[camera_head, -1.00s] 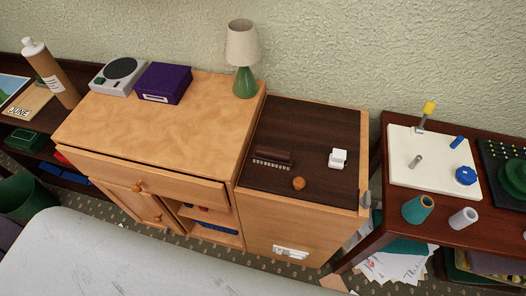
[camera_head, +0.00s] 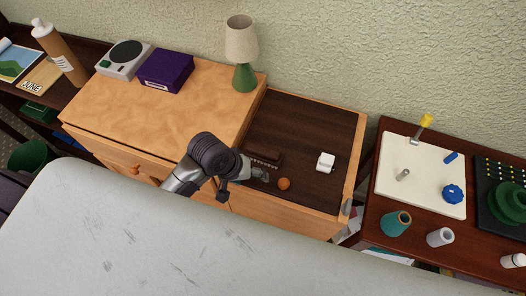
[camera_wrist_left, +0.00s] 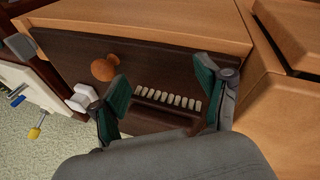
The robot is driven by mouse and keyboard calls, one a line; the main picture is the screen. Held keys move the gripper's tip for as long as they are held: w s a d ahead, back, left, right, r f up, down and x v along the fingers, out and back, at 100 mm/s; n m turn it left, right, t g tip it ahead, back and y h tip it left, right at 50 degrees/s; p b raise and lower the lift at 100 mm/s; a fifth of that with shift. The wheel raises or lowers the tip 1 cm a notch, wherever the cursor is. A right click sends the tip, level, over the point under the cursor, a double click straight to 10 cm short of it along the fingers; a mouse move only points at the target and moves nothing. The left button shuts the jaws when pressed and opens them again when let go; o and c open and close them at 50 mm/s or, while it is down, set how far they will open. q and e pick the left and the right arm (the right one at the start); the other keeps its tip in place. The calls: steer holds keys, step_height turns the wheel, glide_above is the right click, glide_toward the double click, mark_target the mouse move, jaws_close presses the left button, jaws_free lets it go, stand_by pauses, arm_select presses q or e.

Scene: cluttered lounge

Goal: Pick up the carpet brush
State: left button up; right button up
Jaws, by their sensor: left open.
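The carpet brush (camera_head: 266,155) is a dark brown block with a row of pale bristles. It lies on the dark brown top of the low cabinet. It also shows in the left wrist view (camera_wrist_left: 169,98), bristles toward the top of the picture. My left gripper (camera_head: 263,172) is over the front edge of this top, close to the brush, and hides part of it in the head view. In the left wrist view its two green-padded fingers (camera_wrist_left: 163,84) are spread, with the brush between and beyond them. I cannot tell whether they touch it. My right gripper is not in view.
A white block (camera_head: 326,162) stands farther right on the dark top. A green lamp (camera_head: 244,77) and a purple box (camera_head: 165,70) stand on the lighter cabinet. The dark top's back is clear.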

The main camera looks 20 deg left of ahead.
mark_target(260, 148)
arm_select(q)
steer(key=w+a+r+n+g+h, duration=0.1)
steer(key=w+a+r+n+g, duration=0.3)
steer(key=w+r+n, duration=0.8)
steer(key=shift+n+t, duration=0.4)
steer(key=shift+n, duration=0.5)
steer(key=x, duration=0.3)
steer(key=s+x, duration=0.1)
steer(key=x, duration=0.2)
steer(key=a+p+x, duration=0.1)
steer(key=x, duration=0.2)
steer(key=shift+s+f, duration=0.3)
steer(key=shift+f, duration=0.1)
steer(key=shift+s+p+x, duration=0.15)
steer(key=shift+p+x, duration=0.05)
steer(key=shift+x, duration=1.15)
steer(key=shift+s+p+x, duration=0.15)
steer(key=shift+x, duration=1.25)
steer(key=shift+d+r, duration=0.1)
steer(key=shift+d, duration=0.05)
steer(key=c, duration=1.3)
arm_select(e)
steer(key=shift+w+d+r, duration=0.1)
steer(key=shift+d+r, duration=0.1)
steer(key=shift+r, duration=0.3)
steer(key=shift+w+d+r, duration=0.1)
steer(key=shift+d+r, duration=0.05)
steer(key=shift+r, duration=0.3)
arm_select(q)
steer(key=shift+r, duration=0.1)
